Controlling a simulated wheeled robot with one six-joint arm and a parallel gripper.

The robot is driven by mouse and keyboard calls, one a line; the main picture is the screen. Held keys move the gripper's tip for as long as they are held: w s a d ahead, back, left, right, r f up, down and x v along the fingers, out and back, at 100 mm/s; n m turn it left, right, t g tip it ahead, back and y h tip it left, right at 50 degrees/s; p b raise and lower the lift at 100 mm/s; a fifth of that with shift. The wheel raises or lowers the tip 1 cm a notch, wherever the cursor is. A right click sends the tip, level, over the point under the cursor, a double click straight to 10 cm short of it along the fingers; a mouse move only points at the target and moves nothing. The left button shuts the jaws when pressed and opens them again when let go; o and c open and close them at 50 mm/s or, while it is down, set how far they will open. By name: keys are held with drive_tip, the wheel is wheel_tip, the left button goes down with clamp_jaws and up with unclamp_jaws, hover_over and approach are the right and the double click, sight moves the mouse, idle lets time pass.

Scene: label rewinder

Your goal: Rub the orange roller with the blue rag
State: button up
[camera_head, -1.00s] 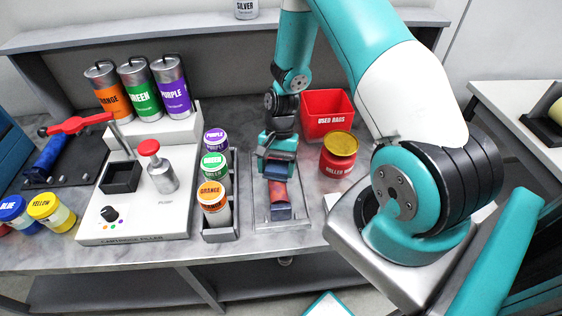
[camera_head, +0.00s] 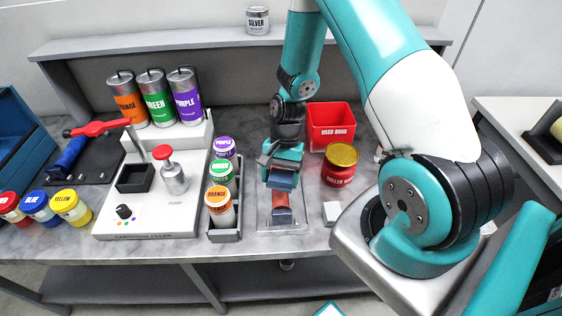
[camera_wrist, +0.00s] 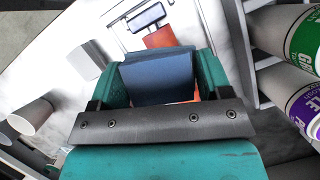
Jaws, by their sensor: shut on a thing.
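The orange roller (camera_head: 281,201) lies in a clear, shallow tray (camera_head: 262,222) at the middle of the bench. My gripper (camera_head: 282,172) is over the tray, shut on the folded blue rag (camera_head: 281,181). In the wrist view the rag (camera_wrist: 158,77) sits between the teal fingers, and part of the orange roller (camera_wrist: 160,37) shows beyond it. A strip of orange also shows beside the rag's near end. The rag hides part of the roller. Whether the rag touches it I cannot tell for sure.
Ink jars in a grey rack (camera_head: 224,237) stand close left of the tray. A red can with a yellow lid (camera_head: 340,165) and the red used-rags bin (camera_head: 331,127) are on the right. A small white block (camera_head: 331,213) lies right of the tray.

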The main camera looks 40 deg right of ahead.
drive_tip(key=shift+r+p, duration=1.1)
drive_tip(key=shift+r, duration=0.55)
